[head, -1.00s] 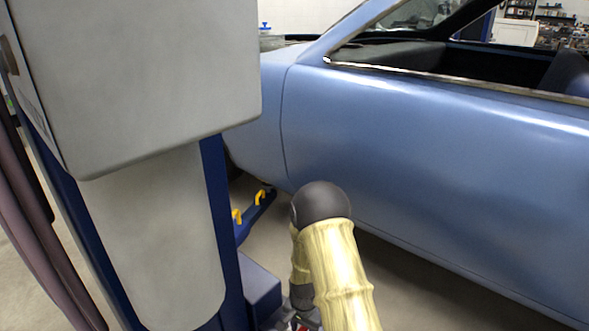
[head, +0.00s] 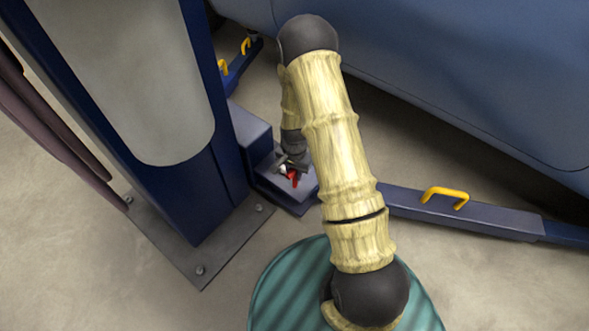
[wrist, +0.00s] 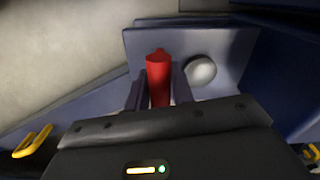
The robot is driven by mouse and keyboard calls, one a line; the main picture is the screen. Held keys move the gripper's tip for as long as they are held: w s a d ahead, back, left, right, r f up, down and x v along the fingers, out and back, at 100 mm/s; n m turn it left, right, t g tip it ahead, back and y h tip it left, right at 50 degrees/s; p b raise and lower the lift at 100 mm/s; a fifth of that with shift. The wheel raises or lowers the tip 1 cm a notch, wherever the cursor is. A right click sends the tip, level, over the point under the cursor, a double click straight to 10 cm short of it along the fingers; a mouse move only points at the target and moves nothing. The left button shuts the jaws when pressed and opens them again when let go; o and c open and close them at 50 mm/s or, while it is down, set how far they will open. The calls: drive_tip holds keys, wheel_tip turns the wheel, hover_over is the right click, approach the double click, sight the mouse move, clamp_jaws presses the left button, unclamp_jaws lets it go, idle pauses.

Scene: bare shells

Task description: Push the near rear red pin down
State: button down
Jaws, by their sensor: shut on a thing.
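A red pin (wrist: 158,76) stands on the blue lift arm bracket (head: 288,190) at the foot of the lift column. In the wrist view my gripper (wrist: 160,90) has its two fingers on either side of the pin, shut on it. In the head view my gripper (head: 291,171) points down over the bracket, with red showing at its tip (head: 293,180). The pin's lower part is hidden between the fingers.
A rounded pale knob (wrist: 201,71) sits right beside the pin. The blue lift column (head: 205,190) stands at left on a bolted base plate (head: 205,255). A lift arm with a yellow handle (head: 446,196) runs right. A blue car (head: 470,80) hangs over the back right.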

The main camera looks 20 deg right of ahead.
drive_tip(key=shift+f, duration=1.3)
drive_tip(key=c, duration=1.3)
unclamp_jaws()
drive_tip(key=shift+f, duration=0.1)
drive_tip(key=shift+o, duration=0.2)
drive_tip(key=shift+r, duration=0.2)
wheel_tip(320, 180, up, 17)
drive_tip(key=p, duration=0.8)
drive_tip(key=shift+r, duration=0.1)
